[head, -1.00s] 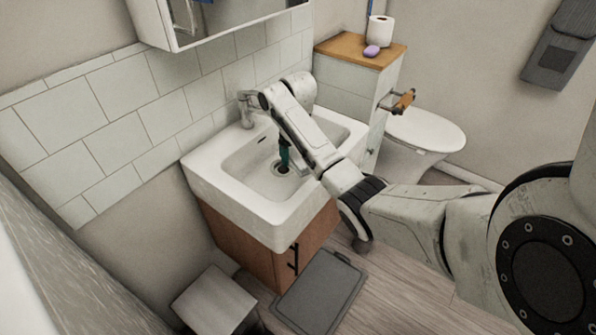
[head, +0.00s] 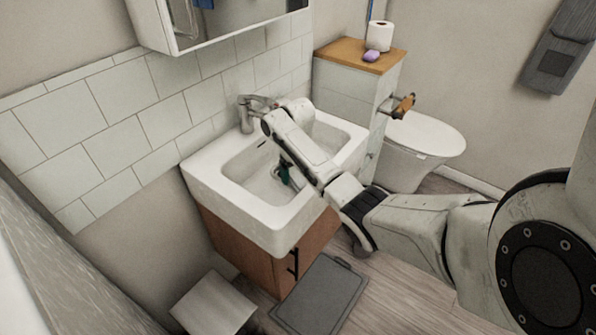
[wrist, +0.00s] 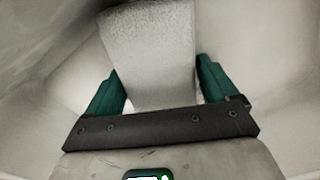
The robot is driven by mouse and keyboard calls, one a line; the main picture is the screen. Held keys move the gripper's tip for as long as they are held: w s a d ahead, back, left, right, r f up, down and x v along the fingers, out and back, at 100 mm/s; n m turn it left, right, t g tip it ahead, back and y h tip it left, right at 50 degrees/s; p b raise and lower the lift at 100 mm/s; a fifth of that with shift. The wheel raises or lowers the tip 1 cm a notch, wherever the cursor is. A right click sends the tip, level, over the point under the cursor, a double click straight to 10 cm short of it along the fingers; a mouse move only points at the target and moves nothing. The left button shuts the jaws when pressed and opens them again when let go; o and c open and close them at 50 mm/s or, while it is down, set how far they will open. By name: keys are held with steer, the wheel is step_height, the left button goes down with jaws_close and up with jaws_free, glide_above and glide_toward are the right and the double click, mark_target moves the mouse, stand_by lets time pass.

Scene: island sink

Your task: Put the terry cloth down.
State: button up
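The terry cloth (wrist: 150,50) is a pale grey, folded block with a rough texture in the wrist view. It lies between the two green fingers of my gripper (wrist: 164,88), with a finger against each side. In the head view my gripper (head: 284,173) points down into the basin of the white sink (head: 225,172). The cloth cannot be made out in the head view. Whether it touches the basin floor cannot be told.
The faucet (head: 247,112) stands at the sink's back edge, close to my arm. A wooden-topped cabinet (head: 345,45) with a toilet roll (head: 380,35) and purple soap (head: 371,56) is to the right, beside the toilet (head: 425,135). A mirror cabinet (head: 215,30) hangs above.

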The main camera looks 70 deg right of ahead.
steer(key=shift+o, duration=1)
step_height(320, 180, up, 12)
steer(key=p, duration=0.2)
steer(key=shift+r, duration=0.2)
